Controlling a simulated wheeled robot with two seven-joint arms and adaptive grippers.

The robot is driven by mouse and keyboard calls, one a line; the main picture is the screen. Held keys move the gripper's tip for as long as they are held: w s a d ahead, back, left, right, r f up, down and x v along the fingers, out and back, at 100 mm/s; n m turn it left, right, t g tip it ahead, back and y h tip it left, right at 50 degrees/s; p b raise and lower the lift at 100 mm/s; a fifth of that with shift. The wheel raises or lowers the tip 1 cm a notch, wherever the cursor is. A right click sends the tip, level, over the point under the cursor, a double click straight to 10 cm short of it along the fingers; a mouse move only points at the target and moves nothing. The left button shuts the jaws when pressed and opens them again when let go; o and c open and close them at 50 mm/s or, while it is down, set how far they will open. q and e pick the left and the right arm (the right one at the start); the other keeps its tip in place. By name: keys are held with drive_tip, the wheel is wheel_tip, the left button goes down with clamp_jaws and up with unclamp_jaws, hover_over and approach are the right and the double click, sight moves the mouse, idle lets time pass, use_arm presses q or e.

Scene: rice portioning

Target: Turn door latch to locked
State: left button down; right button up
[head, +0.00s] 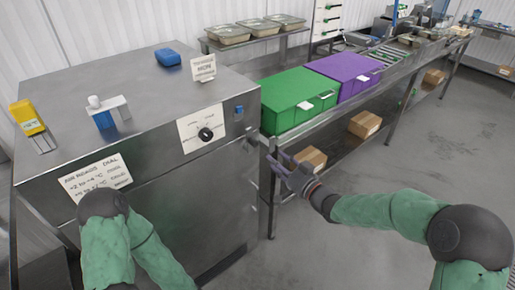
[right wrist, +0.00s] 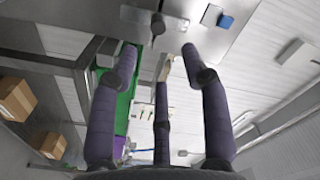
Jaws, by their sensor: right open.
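The steel cabinet (head: 200,195) stands at the left, its front facing my right arm. A small dark latch (head: 249,146) appears to sit near the right edge of its front. In the right wrist view the latch (right wrist: 158,24) shows just beyond the fingertips. My right gripper (head: 284,168) is open and empty, right of the cabinet edge and apart from the latch. In the right wrist view its fingers (right wrist: 160,52) are spread. The latch is too small to read its position. My left arm shows at the lower left, its gripper out of sight.
A black dial (head: 205,134) and blue switch (head: 239,112) are on the cabinet. A green bin (head: 298,98) and purple bin (head: 344,74) stand on the bench beside it. Cardboard boxes (head: 311,158) sit on the lower shelf. The floor at right is clear.

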sight(257, 145)
drive_tip(key=b+x, duration=0.2)
drive_tip(key=x, duration=0.8)
drive_tip(key=shift+w+a, duration=0.1)
drive_tip(key=shift+w, duration=0.15)
clamp_jaws()
